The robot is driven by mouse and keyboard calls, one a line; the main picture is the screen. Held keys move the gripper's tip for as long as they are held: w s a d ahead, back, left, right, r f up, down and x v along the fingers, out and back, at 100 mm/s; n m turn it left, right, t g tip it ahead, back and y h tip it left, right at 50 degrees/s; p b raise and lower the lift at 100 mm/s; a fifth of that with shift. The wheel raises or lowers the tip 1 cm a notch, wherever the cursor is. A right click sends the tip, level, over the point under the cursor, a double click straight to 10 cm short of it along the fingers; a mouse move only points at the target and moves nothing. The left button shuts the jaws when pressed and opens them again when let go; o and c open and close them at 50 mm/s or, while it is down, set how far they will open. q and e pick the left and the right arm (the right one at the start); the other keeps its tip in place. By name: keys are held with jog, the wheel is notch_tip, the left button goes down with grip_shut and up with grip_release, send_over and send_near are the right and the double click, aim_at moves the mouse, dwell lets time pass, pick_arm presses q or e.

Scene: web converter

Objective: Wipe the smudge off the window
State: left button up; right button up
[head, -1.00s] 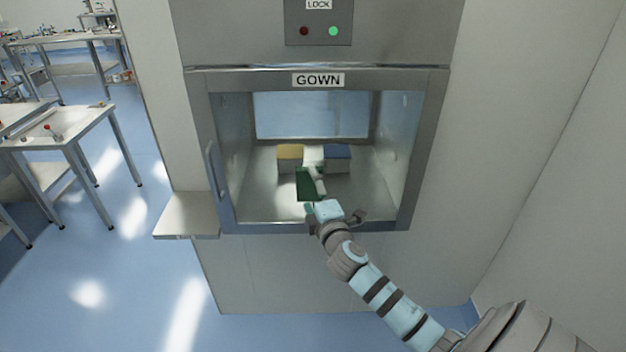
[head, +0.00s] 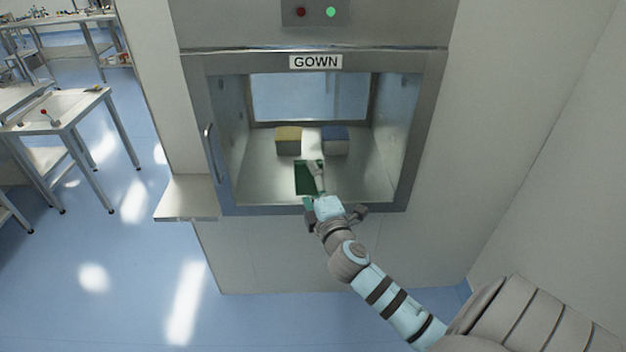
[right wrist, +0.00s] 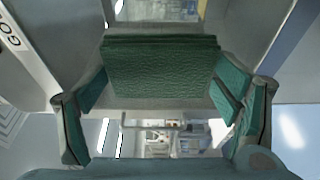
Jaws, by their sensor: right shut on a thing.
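The window (head: 370,165) is the glazed front of a metal-framed hatch under a GOWN sign. I cannot make out a smudge on it. My right gripper (head: 326,205) is in front of the window's lower edge, a little right of its middle. It is shut on a dark green textured wiping pad (right wrist: 160,65), which fills the space between its fingers in the right wrist view. The pad shows in the head view (head: 306,178) over the lower part of the window. Whether it touches the glass I cannot tell. My left gripper is not in view.
A door handle (head: 208,152) stands out at left. A small metal shelf (head: 187,197) juts out lower left. A wall (head: 560,170) closes the right side.

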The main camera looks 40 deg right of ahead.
aim_at(308, 148)
jog(key=shift+w+d, duration=0.15)
jog(key=shift+w+d+r, duration=0.25)
jog(key=shift+w+d, duration=0.5)
jog(key=shift+w, duration=0.15)
jog(key=shift+w+d+r, duration=0.3)
jog(key=shift+w+d, duration=0.4)
jog(key=shift+w, duration=0.2)
jog(key=shift+w+d+r, duration=0.25)
jog(key=shift+w+d, duration=0.5)
jog(key=shift+w, duration=0.15)
jog(key=shift+w+d, duration=0.4)
jog(key=shift+w, duration=0.15)
jog(key=shift+s+d+b, duration=0.3)
jog(key=shift+s+d, duration=1)
jog(key=shift+d, duration=0.4)
jog(key=shift+w+a+r+p, duration=0.1)
jog(key=shift+w+a+p, duration=0.15)
jog(key=shift+w+a, duration=0.55)
jog(key=shift+w+a+p, duration=0.25)
jog(key=shift+w+a, duration=0.3)
jog(key=shift+a, duration=0.35)
